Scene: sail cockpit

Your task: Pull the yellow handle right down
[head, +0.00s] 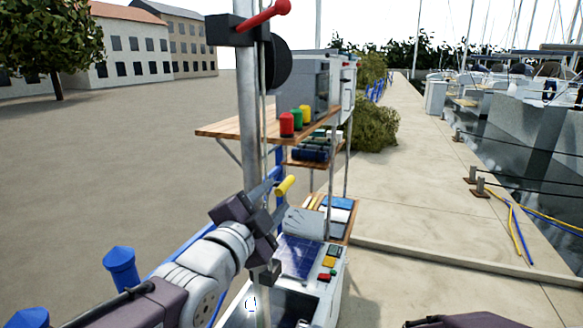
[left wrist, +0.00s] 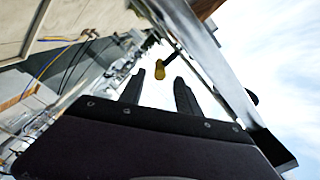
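The yellow handle (head: 285,185) is a short rounded grip beside the grey metal post (head: 248,110). In the head view it points up and to the right, just past my left gripper (head: 272,192). In the left wrist view the yellow handle (left wrist: 160,70) shows in the gap between the two dark fingertips of my left gripper (left wrist: 159,78), with a dark rod running from it. The fingers are apart and do not appear to touch it. My right gripper's fingers are not seen.
A red-knobbed lever (head: 265,16) sits high on the post. A wooden shelf (head: 225,128) carries red, green and yellow cups. A white cabinet with a blue panel (head: 298,257) stands below. Blue bollards (head: 121,265) are at left. Open quay lies right.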

